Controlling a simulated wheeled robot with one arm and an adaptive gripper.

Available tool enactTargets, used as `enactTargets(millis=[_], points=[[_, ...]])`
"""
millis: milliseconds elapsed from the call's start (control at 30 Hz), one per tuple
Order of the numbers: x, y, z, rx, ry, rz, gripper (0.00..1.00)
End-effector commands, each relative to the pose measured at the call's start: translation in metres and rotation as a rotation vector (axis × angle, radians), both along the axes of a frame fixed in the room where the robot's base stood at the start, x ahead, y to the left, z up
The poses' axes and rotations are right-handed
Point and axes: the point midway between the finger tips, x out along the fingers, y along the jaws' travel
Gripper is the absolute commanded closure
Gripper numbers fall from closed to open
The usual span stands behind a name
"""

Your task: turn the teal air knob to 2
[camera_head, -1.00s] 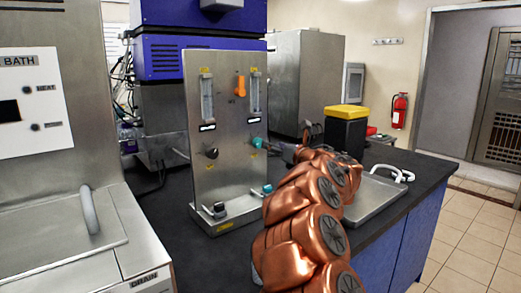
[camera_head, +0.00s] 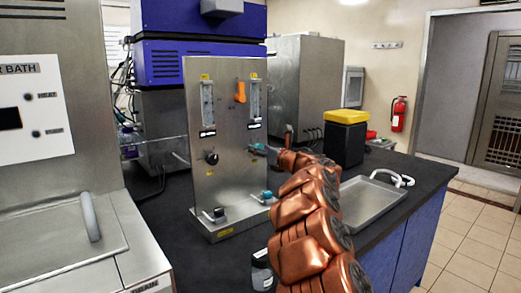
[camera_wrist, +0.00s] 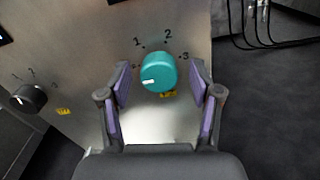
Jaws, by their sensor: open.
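The teal air knob (camera_wrist: 158,72) sits on a steel panel in the wrist view, with numbers 1, 2 and 3 around it. Its white mark points to the lower left, away from the 2 (camera_wrist: 168,34). My gripper (camera_wrist: 160,70) is open, with one purple-padded finger on each side of the knob. Clear gaps show between pads and knob; how far the tips reach along it I cannot tell. In the head view the teal knob (camera_head: 256,147) is small and partly hidden by my gripper (camera_head: 268,149).
A black knob (camera_wrist: 28,98) is left of the teal one. The panel (camera_head: 228,170) also bears an orange part (camera_head: 240,92) and a lower teal fitting (camera_head: 266,195). A metal tray (camera_head: 370,205) and a yellow-lidded black bin (camera_head: 345,140) stand to the right on the bench.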

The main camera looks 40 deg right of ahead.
Motion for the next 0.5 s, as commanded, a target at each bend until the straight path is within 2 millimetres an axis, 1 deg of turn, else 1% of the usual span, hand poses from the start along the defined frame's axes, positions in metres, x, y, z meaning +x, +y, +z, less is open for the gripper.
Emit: enactTargets(millis=[267,500], points=[[0.0019,-0.0001,0.0006,0.000,-0.001,0.000,0.36],[0.0017,0.0000,0.0008,-0.001,-0.001,0.000,0.60]])
